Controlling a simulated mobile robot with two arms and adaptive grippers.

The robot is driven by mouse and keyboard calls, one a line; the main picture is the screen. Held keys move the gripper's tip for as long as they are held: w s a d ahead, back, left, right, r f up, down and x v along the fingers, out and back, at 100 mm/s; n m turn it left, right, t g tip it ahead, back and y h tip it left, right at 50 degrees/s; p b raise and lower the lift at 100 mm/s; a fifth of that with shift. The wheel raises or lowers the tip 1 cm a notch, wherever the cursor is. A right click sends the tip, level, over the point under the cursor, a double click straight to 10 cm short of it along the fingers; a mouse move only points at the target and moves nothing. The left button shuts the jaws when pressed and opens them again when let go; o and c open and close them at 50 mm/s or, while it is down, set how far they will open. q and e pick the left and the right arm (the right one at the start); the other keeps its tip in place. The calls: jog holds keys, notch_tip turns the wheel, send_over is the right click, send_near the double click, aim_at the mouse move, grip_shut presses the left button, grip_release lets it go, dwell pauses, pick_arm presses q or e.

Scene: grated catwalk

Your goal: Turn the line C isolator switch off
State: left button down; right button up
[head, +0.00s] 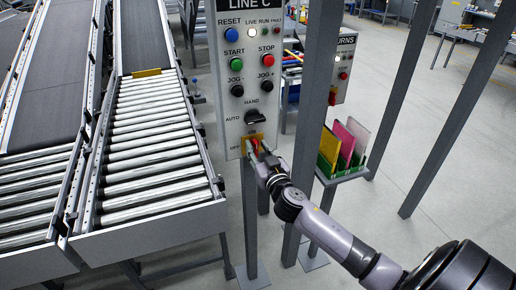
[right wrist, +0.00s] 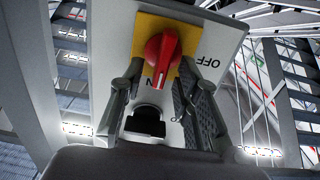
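The line C isolator switch is a red knob (head: 255,144) on a yellow plate at the bottom of the grey LINE C panel (head: 229,100). In the right wrist view the red knob (right wrist: 161,57) sits on its yellow plate (right wrist: 142,44), and its ridge points down toward the partly hidden ON label. The OFF label (right wrist: 208,62) is to the right. My right gripper (right wrist: 160,76) is open, one finger on each side of the knob, with narrow gaps visible. In the head view my right gripper (head: 257,153) is at the switch. My left gripper is not in view.
A black HAND/AUTO selector (head: 255,117) and several push buttons sit above the isolator. A grey post (head: 318,110) stands just right of the panel. A roller conveyor (head: 150,140) lies left. A green rack (head: 338,155) with coloured sheets is on the right.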

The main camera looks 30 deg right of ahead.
grip_shut()
dwell(0.3)
dwell(0.5)
jog(key=n, duration=0.3)
jog(key=shift+a+n, duration=0.25)
jog(key=shift+n, duration=0.15)
jog(key=n, duration=0.4)
jog(key=f+n, duration=0.1)
jog(key=n, duration=0.4)
jog(key=a+n+p, duration=0.1)
jog(key=n, duration=0.4)
jog(key=shift+w+f, duration=0.15)
jog(key=shift+f, duration=0.05)
jog(key=shift+n, duration=0.3)
